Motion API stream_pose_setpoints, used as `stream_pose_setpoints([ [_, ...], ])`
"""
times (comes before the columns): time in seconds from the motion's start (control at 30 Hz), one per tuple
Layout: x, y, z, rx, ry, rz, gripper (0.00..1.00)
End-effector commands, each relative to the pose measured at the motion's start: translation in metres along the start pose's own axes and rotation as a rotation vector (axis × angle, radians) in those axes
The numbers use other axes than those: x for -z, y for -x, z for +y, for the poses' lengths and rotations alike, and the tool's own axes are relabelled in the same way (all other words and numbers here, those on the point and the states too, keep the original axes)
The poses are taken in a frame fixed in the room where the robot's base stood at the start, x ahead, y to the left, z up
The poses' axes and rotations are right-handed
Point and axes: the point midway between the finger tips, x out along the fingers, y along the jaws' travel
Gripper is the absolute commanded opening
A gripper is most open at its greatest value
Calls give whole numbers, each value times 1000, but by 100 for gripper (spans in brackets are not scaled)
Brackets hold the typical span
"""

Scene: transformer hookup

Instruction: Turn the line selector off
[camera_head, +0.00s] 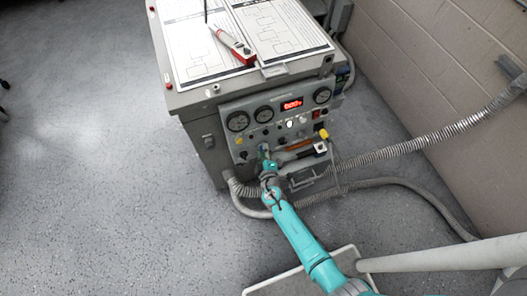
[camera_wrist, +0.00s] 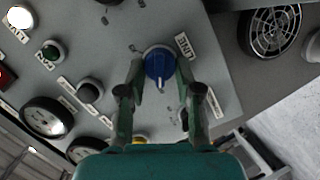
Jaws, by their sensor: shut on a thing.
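The line selector (camera_wrist: 159,62) is a round blue knob on the grey panel (camera_wrist: 218,88), beside a "LINE" label (camera_wrist: 184,46) in the wrist view. A pale pointer mark shows at its lower edge, toward my palm. My gripper (camera_wrist: 160,72) has one finger on each side of the knob and is shut on it. In the head view my gripper (camera_head: 264,151) reaches the lower left of the cabinet's front panel (camera_head: 271,123), and it hides the knob there.
The panel carries gauges (camera_head: 237,121), a red display (camera_head: 291,105) and a yellow knob (camera_head: 323,133). Grey hoses (camera_head: 400,148) run right to the wall.

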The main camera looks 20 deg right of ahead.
Motion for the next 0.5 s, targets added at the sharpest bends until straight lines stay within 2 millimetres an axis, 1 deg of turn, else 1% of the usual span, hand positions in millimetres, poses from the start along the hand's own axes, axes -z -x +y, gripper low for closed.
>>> stream_pose_setpoints([
  [0.1,1,0,0,1,0,2,0],
  [0.13,1,0,0,1,0,2,39],
  [0.17,1,0,0,1,0,2,46],
  [0.2,1,0,0,1,0,2,56],
  [0.23,1,0,0,1,0,2,58],
  [0.5,0,0,0,1,-1,1,58],
])
